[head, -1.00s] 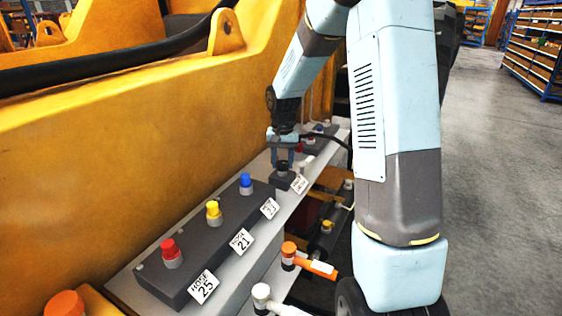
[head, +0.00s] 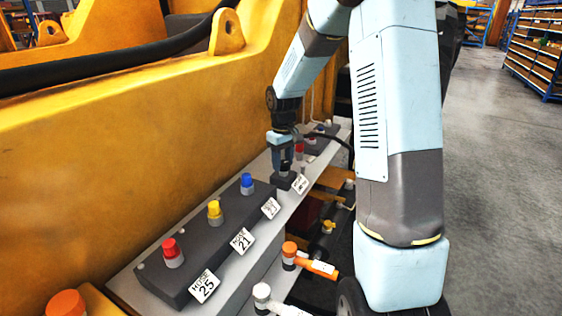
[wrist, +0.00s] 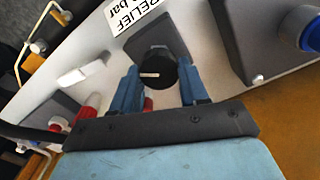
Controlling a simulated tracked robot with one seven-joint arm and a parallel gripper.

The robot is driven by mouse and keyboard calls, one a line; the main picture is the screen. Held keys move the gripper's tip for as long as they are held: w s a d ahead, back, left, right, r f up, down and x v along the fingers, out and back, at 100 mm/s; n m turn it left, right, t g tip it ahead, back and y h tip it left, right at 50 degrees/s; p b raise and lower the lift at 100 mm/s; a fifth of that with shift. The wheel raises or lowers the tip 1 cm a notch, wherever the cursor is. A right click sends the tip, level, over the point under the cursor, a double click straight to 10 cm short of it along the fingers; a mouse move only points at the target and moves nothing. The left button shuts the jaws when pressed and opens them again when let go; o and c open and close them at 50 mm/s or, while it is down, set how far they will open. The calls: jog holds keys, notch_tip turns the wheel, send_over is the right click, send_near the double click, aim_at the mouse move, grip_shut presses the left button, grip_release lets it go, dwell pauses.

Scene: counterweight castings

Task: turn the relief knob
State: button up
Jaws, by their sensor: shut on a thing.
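The relief knob (wrist: 157,75) is black and round with a white pointer line, on a dark square block (wrist: 168,42). A white label reading RELIEF and bar (wrist: 135,12) stands beside the block in the wrist view. My gripper (wrist: 160,68) reaches down with one blue finger on each side of the knob and is shut on it. In the head view my gripper (head: 283,164) stands over the small dark block (head: 284,181), and its fingers mostly hide the knob there.
A dark manifold (head: 205,240) with red (head: 171,251), yellow (head: 214,209) and blue (head: 247,181) capped couplings and hose tags lies nearer on the same ledge. The yellow casting (head: 130,150) rises at the left. Orange (head: 310,262) and white handles stick out in front.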

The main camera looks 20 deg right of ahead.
aim_at(283, 162)
jog(key=shift+w, duration=0.1)
dwell(0.3)
jog(key=o, duration=1.1)
jog(key=shift+c, duration=0.2)
jog(key=shift+r, duration=0.1)
notch_tip(283, 162, up, 14)
jog(key=shift+f, duration=0.25)
